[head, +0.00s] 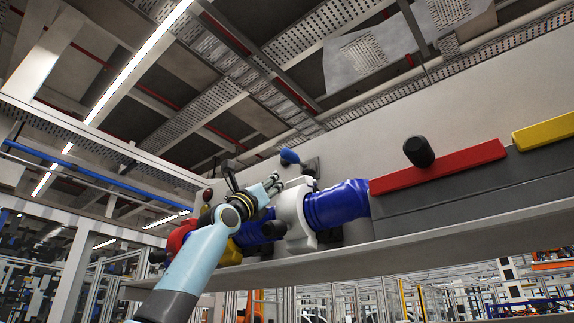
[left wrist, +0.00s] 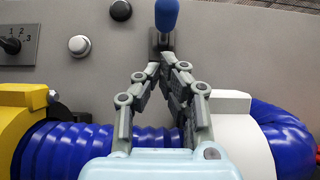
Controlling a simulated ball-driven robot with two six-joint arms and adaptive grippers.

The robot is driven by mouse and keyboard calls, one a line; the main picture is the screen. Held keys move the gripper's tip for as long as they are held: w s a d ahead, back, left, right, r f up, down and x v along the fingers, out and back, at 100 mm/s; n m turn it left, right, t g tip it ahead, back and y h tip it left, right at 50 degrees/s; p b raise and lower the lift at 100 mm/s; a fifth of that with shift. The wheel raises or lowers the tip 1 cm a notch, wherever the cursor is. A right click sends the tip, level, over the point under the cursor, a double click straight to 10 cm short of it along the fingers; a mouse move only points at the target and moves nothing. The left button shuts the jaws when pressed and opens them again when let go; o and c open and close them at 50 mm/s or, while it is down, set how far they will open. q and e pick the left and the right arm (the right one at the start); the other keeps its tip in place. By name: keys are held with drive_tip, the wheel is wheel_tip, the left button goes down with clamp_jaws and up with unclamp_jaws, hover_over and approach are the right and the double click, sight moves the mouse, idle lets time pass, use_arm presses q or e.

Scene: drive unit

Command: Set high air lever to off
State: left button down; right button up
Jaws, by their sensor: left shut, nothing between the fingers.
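The air lever with a blue knob (head: 289,157) stands out from the wall panel, high above the shelf, in the head view. In the left wrist view its blue knob (left wrist: 166,15) is at the top centre, pointing up from a dark stem on a grey plate. My left gripper (head: 273,181) is just below and left of the lever in the head view. In the left wrist view my left gripper (left wrist: 162,66) has its fingertips together, empty, just below the lever's base. Whether they touch the lever is unclear. My right gripper is not in view.
A selector switch marked 1 2 3 (left wrist: 11,46) and two round buttons (left wrist: 79,46) are left of the lever. Blue corrugated hose (head: 338,204) and a white block (head: 295,216) lie below. A red bar (head: 437,166) with a black knob (head: 419,151) stands right.

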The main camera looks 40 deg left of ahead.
sight(294, 159)
use_arm(q)
drive_tip(key=shift+w+r+p, duration=0.25)
drive_tip(key=shift+r+p, duration=0.25)
drive_tip(key=shift+p, duration=0.1)
drive_tip(key=shift+w+r+p, duration=0.2)
drive_tip(key=shift+r+p, duration=0.3)
drive_tip(key=shift+p, duration=0.05)
drive_tip(key=p+x, duration=0.1)
drive_tip(key=x, duration=0.2)
drive_tip(key=p+x, duration=0.1)
drive_tip(key=x, duration=0.1)
drive_tip(key=shift+w+d, duration=0.1)
drive_tip(key=shift+w, duration=0.4)
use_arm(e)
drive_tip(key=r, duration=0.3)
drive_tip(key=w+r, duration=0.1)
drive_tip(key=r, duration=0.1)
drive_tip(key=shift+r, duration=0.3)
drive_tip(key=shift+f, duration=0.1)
